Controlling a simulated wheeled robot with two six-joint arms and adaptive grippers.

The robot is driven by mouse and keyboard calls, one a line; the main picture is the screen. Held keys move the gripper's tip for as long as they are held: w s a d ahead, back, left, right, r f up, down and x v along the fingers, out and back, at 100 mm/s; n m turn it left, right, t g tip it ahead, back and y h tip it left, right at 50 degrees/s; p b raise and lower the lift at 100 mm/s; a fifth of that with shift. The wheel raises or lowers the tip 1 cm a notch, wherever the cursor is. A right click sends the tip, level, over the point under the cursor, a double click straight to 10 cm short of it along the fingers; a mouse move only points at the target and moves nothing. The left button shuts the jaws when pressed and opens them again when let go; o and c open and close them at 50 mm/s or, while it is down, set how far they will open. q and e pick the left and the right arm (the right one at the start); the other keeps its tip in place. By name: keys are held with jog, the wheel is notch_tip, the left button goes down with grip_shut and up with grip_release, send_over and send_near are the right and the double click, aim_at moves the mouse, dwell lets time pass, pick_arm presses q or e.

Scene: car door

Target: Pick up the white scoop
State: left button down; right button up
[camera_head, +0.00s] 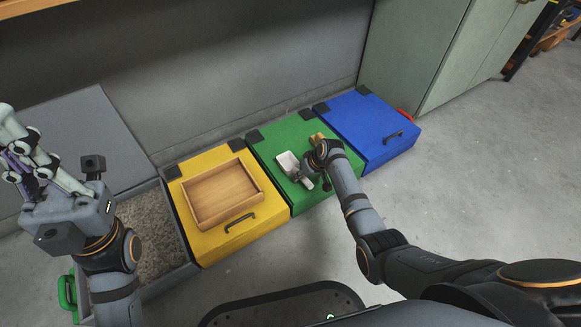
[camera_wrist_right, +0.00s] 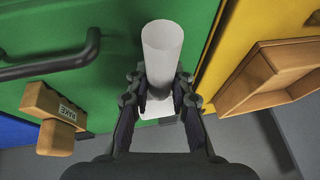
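The white scoop (camera_head: 288,163) lies on the green box lid (camera_head: 268,150) in the head view. Its grey handle runs toward my right gripper (camera_head: 310,176), which is low over the lid. In the right wrist view the scoop (camera_wrist_right: 162,50) is a pale rounded shape between the two fingers of my right gripper (camera_wrist_right: 162,88). The fingers stand on either side of it, and contact is not clear. My left gripper (camera_head: 22,158) is raised at the far left, fingers apart and empty, away from the scoop.
A yellow box (camera_head: 215,242) with a wooden tray (camera_head: 250,190) is to the left, a blue box (camera_head: 365,125) to the right. A gravel-filled bin (camera_head: 150,235) is further left. Open floor (camera_head: 490,180) lies right.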

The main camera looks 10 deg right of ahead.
grip_shut()
jog(key=shift+r, duration=0.1)
